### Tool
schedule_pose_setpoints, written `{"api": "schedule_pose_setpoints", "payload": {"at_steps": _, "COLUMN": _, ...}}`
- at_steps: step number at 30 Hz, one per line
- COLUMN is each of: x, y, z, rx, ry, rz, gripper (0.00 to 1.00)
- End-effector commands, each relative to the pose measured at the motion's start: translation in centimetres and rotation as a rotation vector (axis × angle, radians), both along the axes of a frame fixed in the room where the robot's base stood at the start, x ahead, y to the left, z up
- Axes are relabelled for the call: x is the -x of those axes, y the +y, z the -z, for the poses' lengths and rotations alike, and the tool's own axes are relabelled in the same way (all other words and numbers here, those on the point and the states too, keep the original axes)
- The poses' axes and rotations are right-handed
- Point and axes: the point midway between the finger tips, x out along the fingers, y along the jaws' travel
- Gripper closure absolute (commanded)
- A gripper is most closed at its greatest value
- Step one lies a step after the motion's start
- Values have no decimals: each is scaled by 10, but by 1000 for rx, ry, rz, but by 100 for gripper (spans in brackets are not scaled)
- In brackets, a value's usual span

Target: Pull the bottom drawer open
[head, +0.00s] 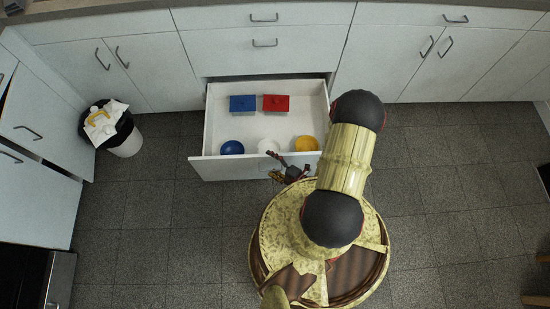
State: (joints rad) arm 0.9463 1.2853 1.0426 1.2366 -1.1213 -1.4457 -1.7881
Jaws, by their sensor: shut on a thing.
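The bottom drawer (222,119) is pulled well out from the white cabinet in the head view. Inside it are a blue block (243,103) and a red block (276,103) toward the back. A blue bowl (232,147), a white bowl (268,146) and a yellow bowl (306,144) sit near its front. My gripper (282,174) is at the outer face of the drawer front, right of its middle, and is shut on the drawer handle. The handle itself is mostly hidden by the gripper.
Two shut drawers (230,42) are above the open one. A bin (126,143) with crumpled waste stands on the floor at left. Cabinet doors (400,68) are at right. The tiled floor (150,215) is clear on both sides of my base.

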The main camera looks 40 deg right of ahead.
Motion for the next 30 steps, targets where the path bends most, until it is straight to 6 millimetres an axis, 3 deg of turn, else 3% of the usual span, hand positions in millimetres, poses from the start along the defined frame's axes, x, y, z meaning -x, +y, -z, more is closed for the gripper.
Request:
{"api": "schedule_pose_setpoints", "payload": {"at_steps": 1, "x": -5, "y": -12, "z": -12, "rx": 15, "ry": -32, "rz": 9, "gripper": 21}}
{"api": "schedule_pose_setpoints", "payload": {"at_steps": 13, "x": 20, "y": -19, "z": -15, "rx": 17, "ry": -32, "rz": 12, "gripper": 27}}
{"api": "schedule_pose_setpoints", "payload": {"at_steps": 14, "x": 22, "y": -19, "z": -15, "rx": 17, "ry": -31, "rz": 12, "gripper": 31}}
{"api": "schedule_pose_setpoints", "payload": {"at_steps": 16, "x": 27, "y": -20, "z": -14, "rx": 16, "ry": -29, "rz": 13, "gripper": 49}}
{"api": "schedule_pose_setpoints", "payload": {"at_steps": 18, "x": 32, "y": -19, "z": -14, "rx": 13, "ry": -26, "rz": 12, "gripper": 75}}
{"api": "schedule_pose_setpoints", "payload": {"at_steps": 30, "x": 58, "y": -21, "z": -15, "rx": 6, "ry": -20, "rz": 12, "gripper": 76}}
